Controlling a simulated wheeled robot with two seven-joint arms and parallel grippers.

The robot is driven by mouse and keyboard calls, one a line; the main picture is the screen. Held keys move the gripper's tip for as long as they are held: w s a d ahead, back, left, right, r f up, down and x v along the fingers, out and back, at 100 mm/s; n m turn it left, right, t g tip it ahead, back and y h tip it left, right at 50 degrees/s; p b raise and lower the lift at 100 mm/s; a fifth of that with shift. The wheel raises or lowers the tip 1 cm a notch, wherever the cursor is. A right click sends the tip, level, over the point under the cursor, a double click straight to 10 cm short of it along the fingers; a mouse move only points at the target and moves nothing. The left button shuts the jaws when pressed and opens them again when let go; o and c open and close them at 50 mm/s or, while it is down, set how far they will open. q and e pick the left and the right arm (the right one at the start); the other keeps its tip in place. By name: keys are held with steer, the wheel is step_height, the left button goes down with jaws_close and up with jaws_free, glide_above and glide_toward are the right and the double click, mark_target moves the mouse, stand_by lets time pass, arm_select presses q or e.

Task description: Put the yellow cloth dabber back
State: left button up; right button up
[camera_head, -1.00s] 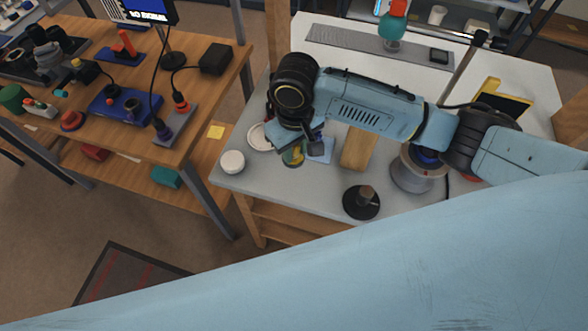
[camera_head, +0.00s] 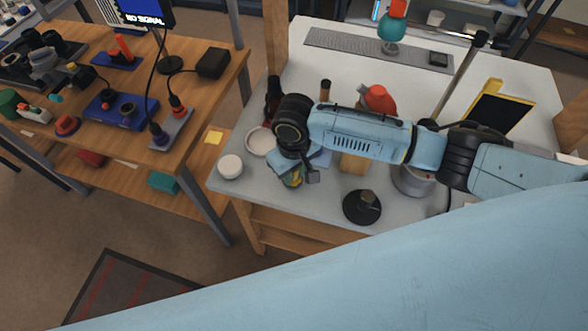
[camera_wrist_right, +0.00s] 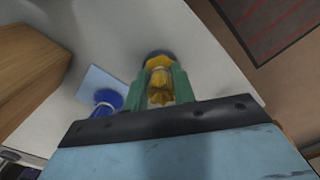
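The yellow cloth dabber (camera_wrist_right: 159,82) is between the green fingers of my right gripper (camera_wrist_right: 160,90) in the wrist view, and both fingers appear to press on its sides. Its far end shows a yellow and dark rim; what lies under it is hidden. In the head view my right gripper (camera_head: 293,181) hangs over the front left of the grey-white table, and the dabber is mostly covered by it. A blue knobbed piece (camera_wrist_right: 108,99) stands by a light blue square (camera_wrist_right: 97,82) beside the gripper. My left gripper is not in view.
A white dish (camera_head: 259,141) and a round white pot (camera_head: 230,166) stand left of the gripper. A black round stand with a peg (camera_head: 362,207) is to the right, and a wooden block (camera_wrist_right: 28,70) is nearby. The table's front edge is close.

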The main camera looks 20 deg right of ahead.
steer(key=o, duration=0.5)
steer(key=shift+c, duration=0.2)
step_height(320, 180, up, 12)
steer(key=p, duration=0.2)
steer(key=shift+r, duration=0.15)
